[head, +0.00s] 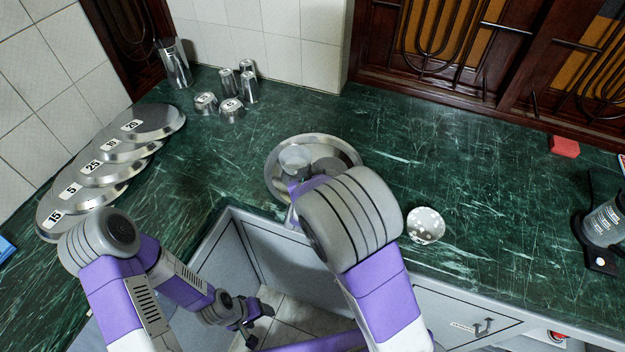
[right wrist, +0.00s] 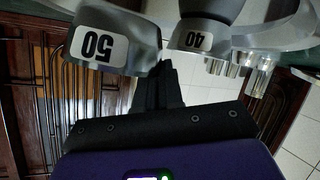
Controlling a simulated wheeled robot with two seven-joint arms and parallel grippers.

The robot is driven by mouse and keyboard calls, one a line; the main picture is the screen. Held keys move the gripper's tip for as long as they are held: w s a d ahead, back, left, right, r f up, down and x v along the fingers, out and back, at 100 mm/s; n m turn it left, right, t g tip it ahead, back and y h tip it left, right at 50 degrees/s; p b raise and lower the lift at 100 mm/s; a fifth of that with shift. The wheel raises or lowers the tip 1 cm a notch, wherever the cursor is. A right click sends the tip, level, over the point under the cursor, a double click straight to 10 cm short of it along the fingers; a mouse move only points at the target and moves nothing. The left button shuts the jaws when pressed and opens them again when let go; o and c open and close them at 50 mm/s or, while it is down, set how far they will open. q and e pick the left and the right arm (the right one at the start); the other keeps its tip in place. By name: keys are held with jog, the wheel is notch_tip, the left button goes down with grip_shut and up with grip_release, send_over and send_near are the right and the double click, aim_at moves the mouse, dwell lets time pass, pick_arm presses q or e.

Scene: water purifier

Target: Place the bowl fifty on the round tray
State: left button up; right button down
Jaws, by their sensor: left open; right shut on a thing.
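The bowl fifty (right wrist: 118,35), metal with a white "50" label, is at the fingertips of my right gripper (right wrist: 166,68) in the right wrist view. The gripper is shut on its edge. A bowl labelled "40" (right wrist: 205,18) is close beside it. In the head view the round tray (head: 337,142) is a shiny metal disc on the green counter, with a pale bowl (head: 294,159) and a darker one within its outline. I cannot tell there which is fifty, or whether it touches the tray. My right arm hides the right fingertips. My left gripper (head: 250,325) is open and empty, low before the counter.
Overlapping metal plates with number labels (head: 150,119) lie at the left. Metal cups (head: 249,87) and small bowls (head: 205,103) stand at the back left. A white speckled bowl (head: 425,225) is right of the tray. A red block (head: 564,146) lies farther right. The counter between is clear.

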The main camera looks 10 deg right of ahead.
notch_tip(320, 180, down, 3)
jog(key=shift+r+b, duration=0.1)
jog(key=shift+b, duration=0.3)
pick_arm(q)
jog(key=shift+f, duration=0.65)
pick_arm(e)
jog(key=shift+r, duration=0.1)
jog(key=c, duration=1.3)
grip_release()
pick_arm(q)
notch_tip(320, 180, up, 4)
jog(key=p, duration=0.4)
jog(key=shift+f, duration=0.1)
pick_arm(e)
jog(key=v, duration=1.2)
jog(key=shift+d, duration=0.1)
